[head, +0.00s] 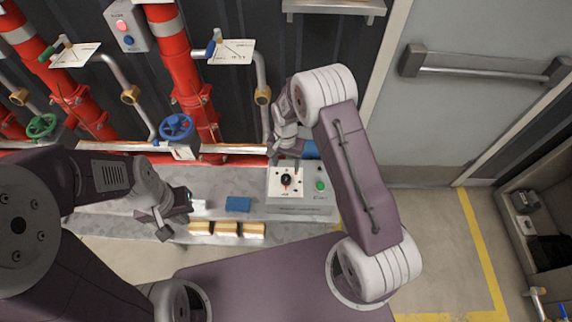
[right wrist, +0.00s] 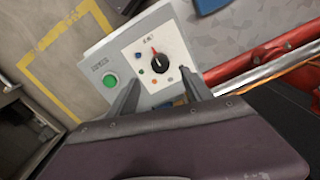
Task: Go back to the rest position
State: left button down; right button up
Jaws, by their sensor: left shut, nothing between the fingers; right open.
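My left gripper (head: 176,222) is shut and empty, low over the grey bench near a white item and a blue block. My right gripper (head: 285,160) is open and empty in front of the control box (head: 300,211). In the right wrist view its two fingers (right wrist: 158,78) stand apart on either side of the white panel with the dial (right wrist: 160,63). The dial has a red pointer mark. A green button (right wrist: 110,82) sits beside the panel. I cannot tell whether the fingers touch the box.
Red pipes (head: 183,70) with a blue handwheel (head: 176,127) and a green handwheel (head: 41,125) line the wall. A blue block (head: 238,204) and several tan blocks (head: 226,228) lie on the bench. A grey door (head: 455,110) and open floor are at the right.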

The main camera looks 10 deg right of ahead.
notch_tip(320, 180, up, 13)
jog(key=d+t, duration=0.2)
jog(key=d, duration=0.1)
jog(key=s+d+n, duration=0.1)
jog(key=s+n, duration=0.5)
jog(key=s, duration=1.2)
jog(key=shift+d+r+g, duration=0.25)
jog(key=shift+r+g, duration=0.15)
